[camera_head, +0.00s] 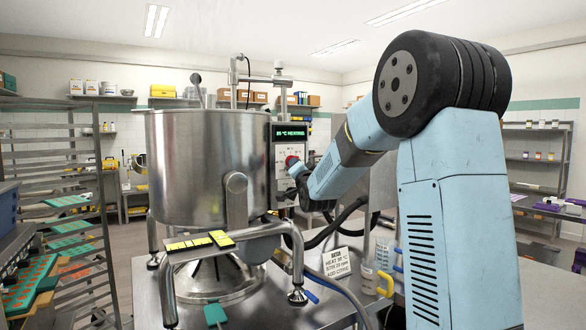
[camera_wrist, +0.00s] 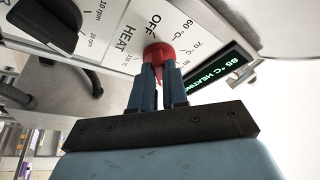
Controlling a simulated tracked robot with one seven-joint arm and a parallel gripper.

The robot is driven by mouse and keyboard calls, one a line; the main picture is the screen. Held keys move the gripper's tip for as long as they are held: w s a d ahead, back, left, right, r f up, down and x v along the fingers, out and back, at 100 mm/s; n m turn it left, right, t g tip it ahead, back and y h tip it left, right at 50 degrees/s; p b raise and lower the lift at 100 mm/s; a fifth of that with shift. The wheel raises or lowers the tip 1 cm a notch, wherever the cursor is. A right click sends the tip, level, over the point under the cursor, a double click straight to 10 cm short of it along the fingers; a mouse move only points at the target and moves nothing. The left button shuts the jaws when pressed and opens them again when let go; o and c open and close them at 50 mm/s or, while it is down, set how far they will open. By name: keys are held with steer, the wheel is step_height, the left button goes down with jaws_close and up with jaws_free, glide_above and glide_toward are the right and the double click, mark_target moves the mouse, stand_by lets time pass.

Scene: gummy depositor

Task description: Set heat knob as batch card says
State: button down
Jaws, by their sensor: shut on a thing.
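The red heat knob (camera_wrist: 157,52) is on the white control panel (camera_wrist: 110,30), with HEAT, OFF and temperature marks such as 60, 70 and 80 °C around it. My gripper (camera_wrist: 158,70) is shut on the knob, its blue fingers on either side. In the head view the knob (camera_head: 291,161) is partly hidden by my arm. The knob's pointer is hard to make out. The display (camera_wrist: 208,67) appears to read 85 °C HEATING in green. The batch card (camera_head: 340,263) stands on the table; its heat line appears to read 85 °C.
A black knob (camera_wrist: 62,18) with rpm marks sits beside the heat knob on the panel. A large steel kettle (camera_head: 200,165) stands left of the panel. Hoses run below my arm. A jug with a yellow handle (camera_head: 372,282) stands near the card.

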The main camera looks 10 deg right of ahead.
steer(key=shift+a+f, duration=0.1)
steer(key=shift+f, duration=0.05)
steer(key=c, duration=1.1)
jaws_free()
steer(key=shift+c, duration=0.2)
steer(key=v, duration=1.3)
steer(key=shift+s, duration=0.35)
steer(key=shift+s, duration=0.1)
